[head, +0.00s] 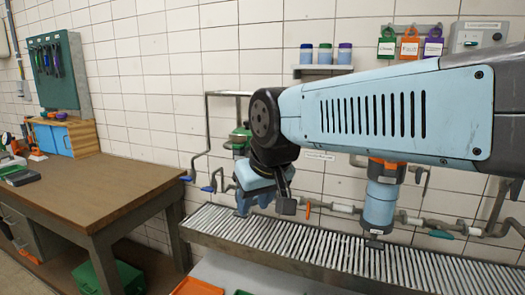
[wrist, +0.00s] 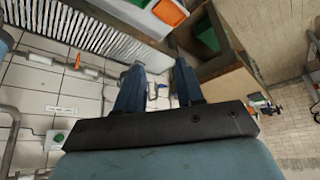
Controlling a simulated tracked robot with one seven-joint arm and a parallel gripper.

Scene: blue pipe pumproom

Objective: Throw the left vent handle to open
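Two small blue handles sit on the grey pipes at the left of the wall pipework: one blue handle (head: 187,179) by the bench corner, the other blue handle (head: 208,188) just right of it. I cannot tell for sure which is the left vent handle. My gripper (head: 254,204) is right of both in the head view, above the grating and partly hidden by my wrist. In the wrist view my gripper (wrist: 158,76) has its two blue fingers apart with a gap between them. Small blue parts on the pipe show beyond that gap, too small to tell apart. No contact shows.
A wooden bench (head: 110,190) stands left, close to the blue handles. A slatted metal grating (head: 300,246) runs below the pipes. An orange handle (head: 308,210) and a teal handle (head: 441,234) are farther right. A green-topped fitting (head: 240,136) is behind my wrist.

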